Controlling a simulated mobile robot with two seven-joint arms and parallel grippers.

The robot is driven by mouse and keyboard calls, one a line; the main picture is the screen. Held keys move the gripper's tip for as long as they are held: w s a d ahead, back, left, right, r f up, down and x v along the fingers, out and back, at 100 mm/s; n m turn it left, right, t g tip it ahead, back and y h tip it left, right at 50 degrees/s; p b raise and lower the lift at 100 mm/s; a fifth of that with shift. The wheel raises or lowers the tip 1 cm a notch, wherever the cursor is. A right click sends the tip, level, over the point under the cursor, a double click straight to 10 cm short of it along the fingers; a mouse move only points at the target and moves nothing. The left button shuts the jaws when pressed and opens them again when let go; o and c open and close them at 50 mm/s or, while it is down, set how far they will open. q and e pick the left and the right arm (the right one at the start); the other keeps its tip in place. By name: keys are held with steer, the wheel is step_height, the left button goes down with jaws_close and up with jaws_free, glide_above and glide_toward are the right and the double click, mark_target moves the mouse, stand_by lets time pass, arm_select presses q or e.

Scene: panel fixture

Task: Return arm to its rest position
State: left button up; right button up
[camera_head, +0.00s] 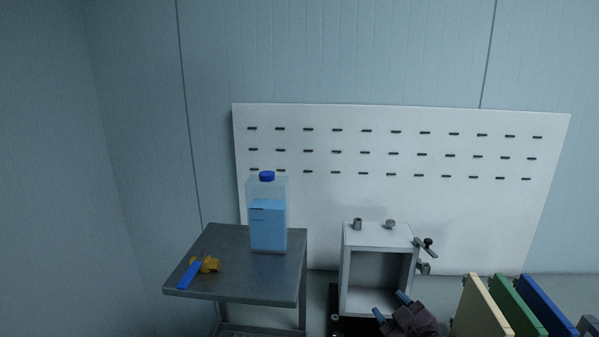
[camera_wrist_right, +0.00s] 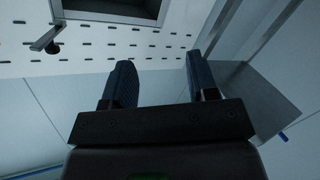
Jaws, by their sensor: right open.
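My right gripper (camera_head: 391,308) shows at the bottom of the head view, in front of the grey open-fronted box. Its two blue fingers are apart and nothing is between them. In the right wrist view the gripper (camera_wrist_right: 157,80) is also open and empty, with the white slotted panel and pale wall beyond the fingers. The rest of the right arm is mostly out of the head view. My left gripper is in neither view.
A grey cart (camera_head: 235,285) at left carries a blue-capped bottle (camera_head: 268,225) and a blue-handled tool (camera_head: 190,274). The open box (camera_head: 379,238) stands before the slotted panel (camera_head: 400,200). Cream, green and blue boards (camera_head: 545,305) stand at lower right.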

steer(key=s+d+f+m+g+h, duration=0.1)
steer(key=s+d+f+m, duration=0.1)
steer(key=s+f, duration=0.5)
steer(key=s+d+f+m+g+h, duration=0.2)
steer(key=s+d+f+m, duration=0.1)
steer(key=s+f, duration=0.4)
steer(key=s+d+f+m+g+h+b, duration=0.1)
steer(key=s+d+f+m, duration=0.1)
steer(key=s+f, duration=0.5)
steer(key=shift+s+d+f+m+h, duration=0.1)
steer(key=shift+s+d+h, duration=0.1)
steer(key=shift+s, duration=0.7)
steer(key=shift+s+d+r+m+h, duration=0.1)
steer(key=shift+s+d, duration=0.15)
steer(key=shift+s, duration=0.6)
steer(key=shift+s+d+f+m+h, duration=0.1)
steer(key=shift+s+d, duration=0.1)
steer(key=shift+s, duration=0.7)
